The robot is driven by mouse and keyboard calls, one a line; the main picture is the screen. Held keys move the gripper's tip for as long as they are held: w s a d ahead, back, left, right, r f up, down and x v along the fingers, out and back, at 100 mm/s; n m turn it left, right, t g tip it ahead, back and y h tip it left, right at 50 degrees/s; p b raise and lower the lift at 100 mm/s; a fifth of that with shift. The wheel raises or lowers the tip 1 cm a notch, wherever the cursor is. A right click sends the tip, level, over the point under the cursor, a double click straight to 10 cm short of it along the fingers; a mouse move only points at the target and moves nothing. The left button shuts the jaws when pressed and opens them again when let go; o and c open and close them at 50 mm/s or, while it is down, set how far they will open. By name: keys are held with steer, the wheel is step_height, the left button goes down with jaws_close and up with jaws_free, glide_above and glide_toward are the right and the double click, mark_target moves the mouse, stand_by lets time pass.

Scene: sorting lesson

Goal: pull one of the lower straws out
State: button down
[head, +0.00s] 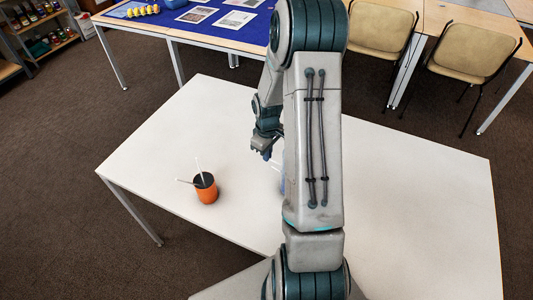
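An orange cup (207,195) with a dark top stands upright on the white table (160,150), left of my arm. Two thin pale straws stick out of it. One straw (198,166) rises steeply. The lower straw (184,181) leans out to the left, over the rim. My gripper (266,154) is above the table, up and to the right of the cup and apart from it. Its fingers are small and partly turned away, so I cannot tell whether they are open or hold anything.
A pale bluish, see-through thing (277,164) shows beside my arm, mostly hidden by it. The table around the cup is clear. Behind stand a blue-covered table (228,35), two tan chairs (474,52) and a shelf (48,47).

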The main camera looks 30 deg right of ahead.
steer(key=shift+w, duration=0.15)
steer(key=shift+w+a, duration=0.35)
steer(key=shift+w, duration=0.3)
steer(key=shift+w+a, duration=0.35)
steer(key=shift+w, duration=0.25)
steer(key=shift+w, duration=0.15)
steer(key=shift+w+a+b, duration=0.15)
steer(key=shift+w+a, duration=0.2)
steer(key=shift+w, duration=0.25)
steer(key=shift+w+a+b, duration=0.15)
steer(key=shift+w+a, duration=0.15)
steer(key=shift+w, duration=0.3)
steer(key=shift+w, duration=0.15)
steer(key=shift+w+a, duration=0.35)
steer(key=shift+w, duration=0.25)
steer(key=shift+w+a, duration=0.3)
steer(key=shift+w, duration=0.25)
steer(key=shift+w+a, duration=0.1)
steer(key=shift+w, duration=0.05)
steer(key=shift+w+a, duration=0.3)
steer(key=shift+w, duration=0.3)
steer(key=shift+w+a, duration=0.3)
steer(key=shift+w, duration=0.3)
steer(key=shift+r, duration=0.1)
